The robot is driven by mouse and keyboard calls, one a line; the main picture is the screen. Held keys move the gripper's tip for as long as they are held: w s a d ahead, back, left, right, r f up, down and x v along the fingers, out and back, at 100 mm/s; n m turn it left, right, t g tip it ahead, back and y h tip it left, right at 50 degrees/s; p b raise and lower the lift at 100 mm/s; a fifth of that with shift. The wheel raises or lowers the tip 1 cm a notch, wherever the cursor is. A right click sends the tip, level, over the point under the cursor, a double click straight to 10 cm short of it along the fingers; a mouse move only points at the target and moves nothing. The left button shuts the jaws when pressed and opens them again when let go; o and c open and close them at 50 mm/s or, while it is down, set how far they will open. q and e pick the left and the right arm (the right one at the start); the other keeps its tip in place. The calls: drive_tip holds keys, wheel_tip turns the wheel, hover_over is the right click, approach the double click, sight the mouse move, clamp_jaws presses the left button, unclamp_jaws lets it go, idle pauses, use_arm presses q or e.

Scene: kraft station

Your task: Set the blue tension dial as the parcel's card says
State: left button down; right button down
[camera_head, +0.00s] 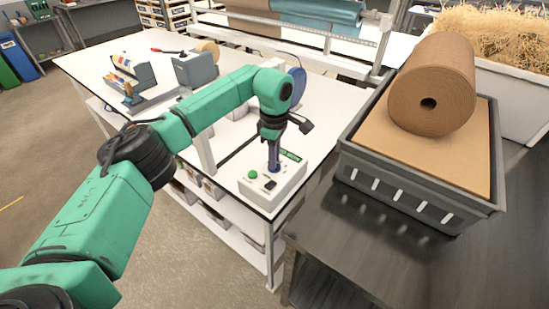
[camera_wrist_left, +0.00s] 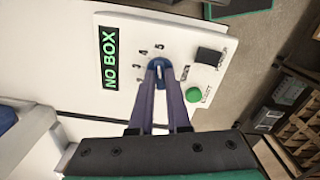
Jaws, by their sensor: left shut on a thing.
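The blue tension dial (camera_wrist_left: 155,63) sits on the white control box (camera_wrist_left: 190,38), with printed numbers around it. My left gripper (camera_wrist_left: 158,75) is shut on the dial, fingers on either side of it. A pale mark shows on the dial, but I cannot tell which number it points at. The box's display (camera_wrist_left: 108,58) reads "NO BOX" in green. In the head view, my left gripper (camera_head: 273,164) reaches down onto the control box (camera_head: 290,185), and its fingers hide the dial. I see no parcel or card. My right gripper is out of view.
The box has a green button (camera_wrist_left: 193,95) and a black switch (camera_wrist_left: 211,54). It stands at the corner of a white table (camera_head: 330,95). A grey crate (camera_head: 420,205) with a brown paper roll (camera_head: 435,80) is at the right. A tape dispenser (camera_head: 130,85) stands at the far left.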

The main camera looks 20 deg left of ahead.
use_arm(q)
drive_tip(key=n+b, duration=0.1)
drive_tip(key=n, duration=0.4)
drive_tip(key=shift+f, duration=0.1)
drive_tip(key=n+b, duration=0.1)
drive_tip(key=n, duration=0.5)
drive_tip(key=n+b, duration=0.1)
drive_tip(key=n, duration=0.5)
drive_tip(key=shift+n, duration=0.3)
drive_tip(key=n, duration=0.5)
drive_tip(key=shift+b, duration=0.4)
drive_tip(key=c, duration=0.9)
unclamp_jaws()
